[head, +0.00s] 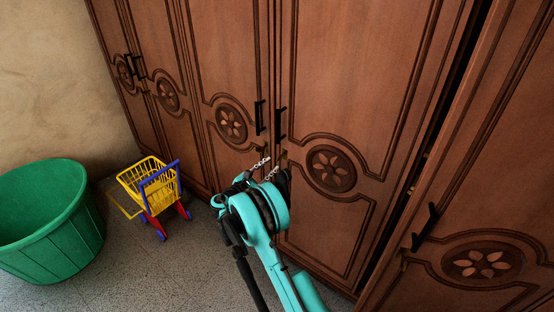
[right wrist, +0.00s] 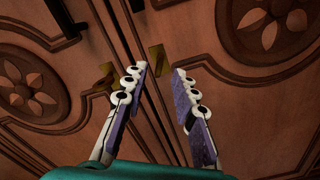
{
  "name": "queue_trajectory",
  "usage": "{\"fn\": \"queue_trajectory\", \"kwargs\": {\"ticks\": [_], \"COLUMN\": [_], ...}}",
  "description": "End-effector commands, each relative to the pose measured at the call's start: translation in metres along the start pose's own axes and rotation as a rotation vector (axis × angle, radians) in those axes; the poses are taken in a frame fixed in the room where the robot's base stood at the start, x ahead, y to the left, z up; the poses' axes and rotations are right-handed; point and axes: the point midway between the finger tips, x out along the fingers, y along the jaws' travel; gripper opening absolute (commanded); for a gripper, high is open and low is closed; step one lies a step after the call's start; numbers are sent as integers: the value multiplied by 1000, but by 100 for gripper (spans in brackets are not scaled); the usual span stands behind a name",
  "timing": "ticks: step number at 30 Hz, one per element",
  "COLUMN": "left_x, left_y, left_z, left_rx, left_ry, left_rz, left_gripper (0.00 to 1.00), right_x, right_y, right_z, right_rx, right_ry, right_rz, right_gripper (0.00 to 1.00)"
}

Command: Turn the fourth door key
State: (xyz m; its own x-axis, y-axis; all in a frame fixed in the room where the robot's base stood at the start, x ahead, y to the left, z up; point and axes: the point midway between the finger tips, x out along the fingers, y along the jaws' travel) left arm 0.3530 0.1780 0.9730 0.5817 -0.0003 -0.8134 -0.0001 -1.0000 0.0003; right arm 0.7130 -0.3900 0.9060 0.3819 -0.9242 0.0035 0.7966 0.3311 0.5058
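The tall brown wooden cabinet has several carved doors. The fourth door from the left (head: 375,90) has a carved flower medallion and a black handle (head: 280,123). A small brass key or lock piece (head: 284,155) shows below that handle. In the right wrist view this brass piece (right wrist: 157,58) appears just beyond and between the fingertips; contact cannot be seen. Another brass piece (right wrist: 105,76), on the neighbouring door, is partly behind the left finger. My right gripper (head: 268,166) is open at the seam of the third and fourth doors, as the right wrist view (right wrist: 161,70) shows. My left gripper is out of view.
A green tub (head: 45,235) and a yellow toy shopping cart (head: 150,185) stand on the grey floor at left. The fifth door (head: 500,150) stands slightly ajar at right, with a dark gap beside it. Black handles stick out above the brass pieces.

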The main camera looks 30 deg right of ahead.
Motion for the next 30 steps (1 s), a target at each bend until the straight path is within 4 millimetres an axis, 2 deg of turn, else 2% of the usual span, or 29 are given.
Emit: {"fn": "queue_trajectory", "kwargs": {"ticks": [6, 12, 16, 23, 24, 27, 30], "left_x": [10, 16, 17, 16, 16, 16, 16], "left_y": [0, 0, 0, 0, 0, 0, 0], "left_z": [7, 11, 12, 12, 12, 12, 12], "left_rx": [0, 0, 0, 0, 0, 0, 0], "left_ry": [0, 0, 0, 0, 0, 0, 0], "left_rz": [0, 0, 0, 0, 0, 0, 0], "left_gripper": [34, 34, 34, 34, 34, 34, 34], "right_x": [36, 63, 70, 71, 71, 71, 71], "right_y": [-2, -2, 0, 0, 0, 0, 0], "right_z": [-2, -1, -1, 0, 0, 0, 0], "right_rx": [1, 2, 3, 3, 3, 3, 3], "right_ry": [0, 1, 3, 3, 3, 3, 3], "right_rz": [-3, -3, -1, 0, 0, -1, -1], "right_gripper": [28, 28, 28, 28, 25, 0, 0]}}
